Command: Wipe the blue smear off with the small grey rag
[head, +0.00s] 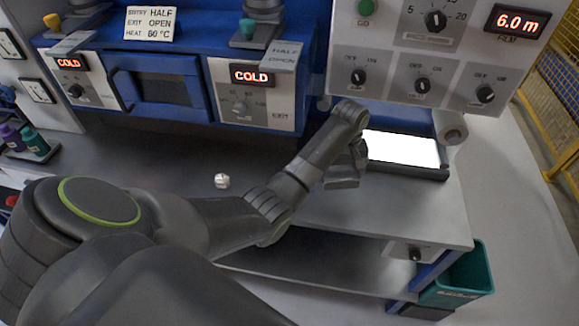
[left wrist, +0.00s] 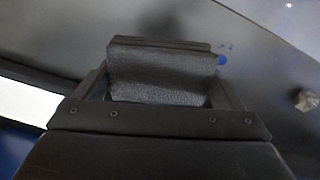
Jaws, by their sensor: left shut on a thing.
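My left gripper (head: 350,168) is over the grey bench top, just left of the bright light panel. In the left wrist view it (left wrist: 160,108) is shut on the small grey rag (left wrist: 158,75), a dark, textured piece of cloth. In the head view the rag (head: 342,183) hangs at the fingers, low over the bench; I cannot tell if it touches. The blue smear (left wrist: 222,60) is a small blue spot with fainter flecks just beyond the rag's right corner in the left wrist view. I cannot make out the smear in the head view. My right gripper is not in view.
The lit white panel (head: 402,150) lies right of the gripper, near a paper roll (head: 452,130). A small whitish lump (head: 222,181) is on the bench. A control box (head: 425,55) overhangs the back. A teal bin (head: 462,280) stands at lower right.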

